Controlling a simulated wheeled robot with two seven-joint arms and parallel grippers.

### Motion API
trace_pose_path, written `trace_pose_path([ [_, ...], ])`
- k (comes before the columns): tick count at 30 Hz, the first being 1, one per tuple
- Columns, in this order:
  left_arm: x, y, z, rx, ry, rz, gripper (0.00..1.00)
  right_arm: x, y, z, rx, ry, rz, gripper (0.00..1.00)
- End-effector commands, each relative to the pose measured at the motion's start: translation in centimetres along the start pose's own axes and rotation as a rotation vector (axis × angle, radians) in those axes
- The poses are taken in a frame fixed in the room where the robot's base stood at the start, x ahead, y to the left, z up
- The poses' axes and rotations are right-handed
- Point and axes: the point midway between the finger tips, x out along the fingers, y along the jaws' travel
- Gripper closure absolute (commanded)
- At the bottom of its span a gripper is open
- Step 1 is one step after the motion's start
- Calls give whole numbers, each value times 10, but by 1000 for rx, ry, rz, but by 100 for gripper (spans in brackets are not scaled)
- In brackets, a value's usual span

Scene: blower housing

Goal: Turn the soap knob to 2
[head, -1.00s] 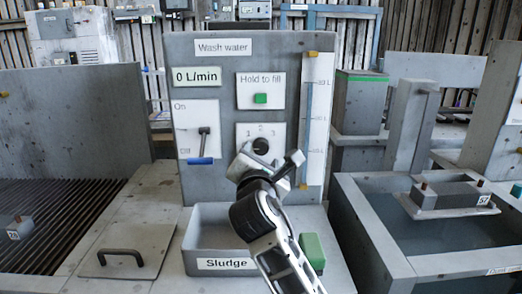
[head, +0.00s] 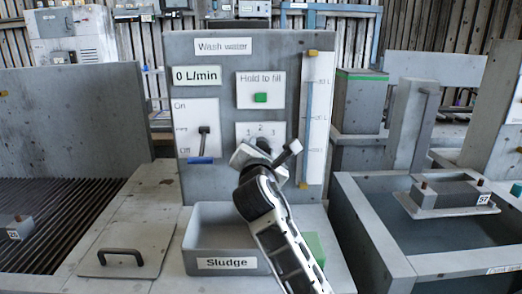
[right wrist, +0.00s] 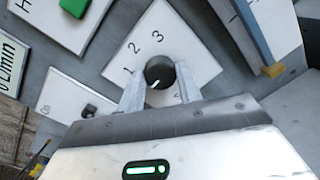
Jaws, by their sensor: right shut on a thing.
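The soap knob is a round dark knob (right wrist: 160,71) on a white plate (right wrist: 177,45) marked 1, 2 and 3. In the right wrist view its short white mark is on the lower left of its face, away from the 2. My right gripper (right wrist: 160,88) has one finger on each side of the knob and is shut on it. In the head view my right gripper (head: 262,150) covers most of the knob and the lower part of the plate. My left gripper is not in view.
The grey panel (head: 219,105) also carries a green hold-to-fill button (head: 261,98), an on/off lever (head: 204,140) and a level gauge (head: 317,118) close to the right of the gripper. A sludge bin (head: 205,240) and a green block (head: 315,248) stand below.

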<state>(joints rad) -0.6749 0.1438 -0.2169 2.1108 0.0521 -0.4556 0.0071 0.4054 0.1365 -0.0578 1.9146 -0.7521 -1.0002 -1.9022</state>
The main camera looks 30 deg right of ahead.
Motion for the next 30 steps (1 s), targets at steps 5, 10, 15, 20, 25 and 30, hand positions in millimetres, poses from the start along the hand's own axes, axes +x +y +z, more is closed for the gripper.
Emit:
trace_pose_path([
  [5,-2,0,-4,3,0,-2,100,0,0,0,32,3,-3,88],
  [10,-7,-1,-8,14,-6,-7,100,0,1,2,116,9,-8,88],
  [15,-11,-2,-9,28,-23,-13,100,0,1,2,250,18,-14,88],
  [20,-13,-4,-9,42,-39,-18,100,0,1,2,400,26,-20,88],
  [25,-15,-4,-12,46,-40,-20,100,0,0,2,561,36,-27,88],
  [30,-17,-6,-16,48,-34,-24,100,0,-1,2,724,45,-34,88],
])
